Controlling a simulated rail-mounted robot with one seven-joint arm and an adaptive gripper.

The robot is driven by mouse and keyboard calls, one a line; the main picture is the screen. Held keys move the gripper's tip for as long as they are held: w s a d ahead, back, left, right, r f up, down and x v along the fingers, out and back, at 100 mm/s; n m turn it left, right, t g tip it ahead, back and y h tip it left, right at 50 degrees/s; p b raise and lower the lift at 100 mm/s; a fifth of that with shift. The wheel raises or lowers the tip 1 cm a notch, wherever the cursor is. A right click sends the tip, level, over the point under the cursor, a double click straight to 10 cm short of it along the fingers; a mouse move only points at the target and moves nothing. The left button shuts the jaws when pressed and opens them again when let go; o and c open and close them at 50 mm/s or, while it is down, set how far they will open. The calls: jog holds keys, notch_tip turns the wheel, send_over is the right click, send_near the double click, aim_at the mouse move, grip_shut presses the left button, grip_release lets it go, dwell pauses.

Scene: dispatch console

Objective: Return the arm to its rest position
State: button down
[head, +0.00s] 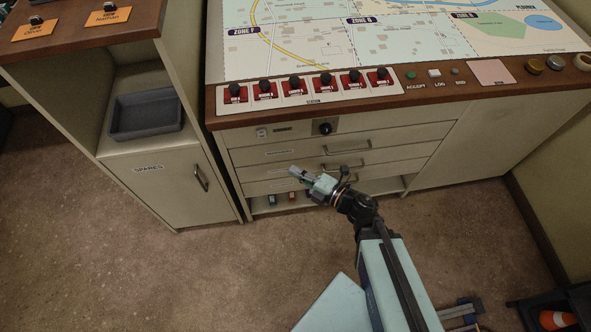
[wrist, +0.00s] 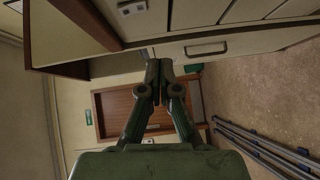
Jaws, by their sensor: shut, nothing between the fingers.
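My gripper (head: 296,172) is in front of the console's drawers in the head view, pointing left. Its fingers are shut with nothing held. In the wrist view my gripper (wrist: 160,66) shows its two fingers together in the middle of the picture. My arm reaches up from the bottom right of the head view to the gripper, with the elbow bent.
The console (head: 330,107) has a map top, a row of red switch panels and closed drawers (head: 400,152). A spares cabinet (head: 165,185) with a grey tray (head: 146,112) stands left. Left floor is clear.

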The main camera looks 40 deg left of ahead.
jog(key=w+d+f+m+t+h, duration=0.3)
jog(key=w+f+m+t, duration=0.15)
jog(key=w+m, duration=0.2)
jog(key=w+d+f+m+t+h, duration=0.2)
jog(key=w+f+m+t, duration=0.1)
jog(key=w+m+t, duration=0.3)
jog(key=w+d+f+m+g+h, duration=0.1)
jog(key=w+d+f+m+h, duration=0.1)
jog(key=d+f+m+h, duration=0.5)
jog(key=w+d+f+m+g+h, duration=0.1)
jog(key=w+d+f+m+h, duration=0.2)
jog(key=d, duration=0.8)
jog(key=s+d+f+m+g+h, duration=0.2)
jog(key=s+d+f+m, duration=0.15)
jog(key=d, duration=0.35)
jog(key=s+d+f+m+g+h, duration=0.25)
jog(key=s+d+f, duration=0.2)
jog(key=d, duration=0.25)
jog(key=s+d+f+m+g+y, duration=0.1)
jog(key=s+d+m+g, duration=0.3)
jog(key=s, duration=0.5)
jog(key=s+d+f+m+g+y, duration=0.1)
jog(key=s+d+f+m+g, duration=0.1)
jog(key=s+d+m+g, duration=0.2)
jog(key=s+d+g, duration=0.1)
jog(key=s+d, duration=0.2)
jog(key=s, duration=0.3)
jog(key=shift+s+d, duration=0.2)
jog(key=shift+d, duration=0.15)
jog(key=shift+y, duration=0.25)
